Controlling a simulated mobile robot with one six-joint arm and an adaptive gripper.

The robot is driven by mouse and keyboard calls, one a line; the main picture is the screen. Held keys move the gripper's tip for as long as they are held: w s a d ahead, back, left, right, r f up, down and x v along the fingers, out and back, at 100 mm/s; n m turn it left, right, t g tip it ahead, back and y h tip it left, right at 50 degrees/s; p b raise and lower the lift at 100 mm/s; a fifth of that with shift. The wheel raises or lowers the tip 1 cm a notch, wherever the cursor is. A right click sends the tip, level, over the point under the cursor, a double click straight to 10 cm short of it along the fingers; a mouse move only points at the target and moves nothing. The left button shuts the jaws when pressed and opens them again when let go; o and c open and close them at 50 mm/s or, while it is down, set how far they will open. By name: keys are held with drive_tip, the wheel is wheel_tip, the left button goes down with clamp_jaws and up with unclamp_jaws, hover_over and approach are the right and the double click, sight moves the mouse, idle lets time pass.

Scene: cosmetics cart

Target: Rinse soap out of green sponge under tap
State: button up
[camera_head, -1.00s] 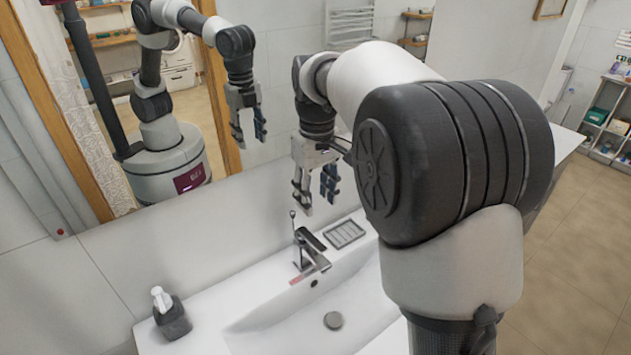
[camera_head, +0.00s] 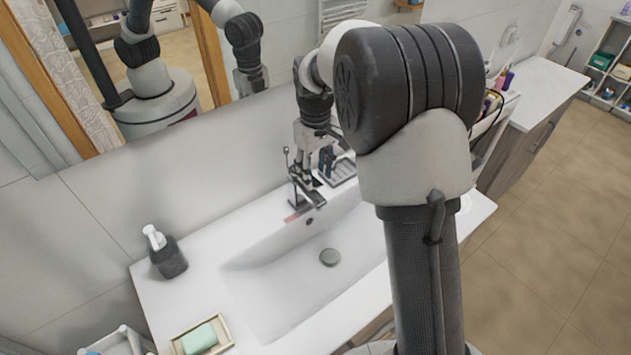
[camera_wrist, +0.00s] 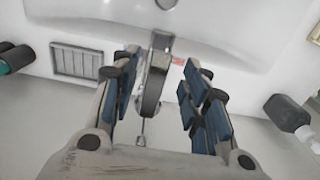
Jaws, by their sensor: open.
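A pale green block (camera_head: 199,338), which may be the green sponge, lies in a shallow beige dish (camera_head: 227,330) on the counter's front left corner. I cannot tell whether soap is on it. The dark metal tap (camera_head: 311,198) stands behind the white basin (camera_head: 290,265). My gripper (camera_head: 315,181) is open and empty, pointing down at the tap. In the wrist view, my gripper (camera_wrist: 160,68) has its fingers on either side of the tap lever (camera_wrist: 153,92); I cannot tell whether they touch it. No water is visible.
A dark soap bottle (camera_head: 168,258) with a white pump stands on the counter's left. A ribbed soap rack (camera_wrist: 76,62) sits close beside the tap. The mirror wall (camera_head: 180,185) rises directly behind the tap.

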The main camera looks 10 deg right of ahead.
drive_tip(key=shift+f, duration=1.35)
drive_tip(key=shift+c, duration=0.2)
clamp_jaws()
